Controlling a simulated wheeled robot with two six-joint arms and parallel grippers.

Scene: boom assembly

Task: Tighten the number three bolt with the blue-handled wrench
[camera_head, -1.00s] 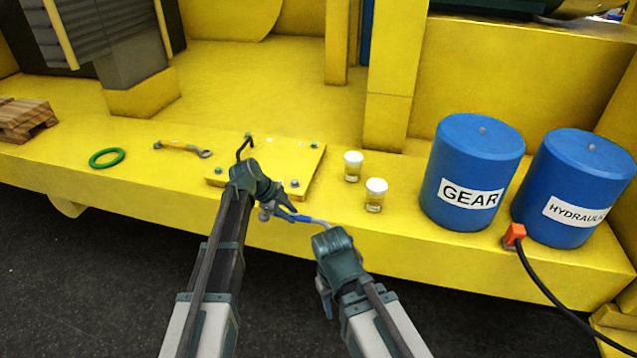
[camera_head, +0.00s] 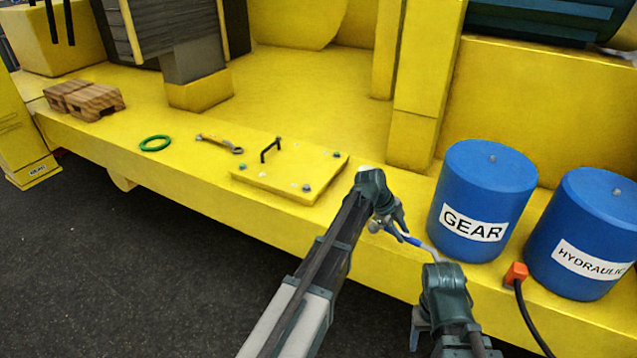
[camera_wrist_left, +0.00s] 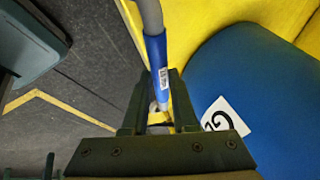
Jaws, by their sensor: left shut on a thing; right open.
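The blue-handled wrench shows its blue grip (camera_head: 412,240) in the head view and its blue handle with a grey shaft (camera_wrist_left: 157,60) in the left wrist view. My left gripper (camera_head: 396,222) is shut on the handle, in front of the yellow deck and right of the bolt plate. The yellow bolt plate (camera_head: 275,178) lies on the deck with bolts near its corners, including a front bolt (camera_head: 306,188), a left bolt (camera_head: 243,167) and a right bolt (camera_head: 337,155). Their numbers are not readable. My right gripper (camera_head: 416,330) is open, low and right, apart from the plate.
A black hook-shaped bar (camera_head: 270,150) stands on the plate. A yellow-marked wrench (camera_head: 220,144), green ring (camera_head: 155,143) and wooden pallet (camera_head: 85,98) lie left. Blue GEAR (camera_head: 482,190) and HYDRAULIC (camera_head: 585,225) drums stand right. An orange connector (camera_head: 515,273) has a black cable.

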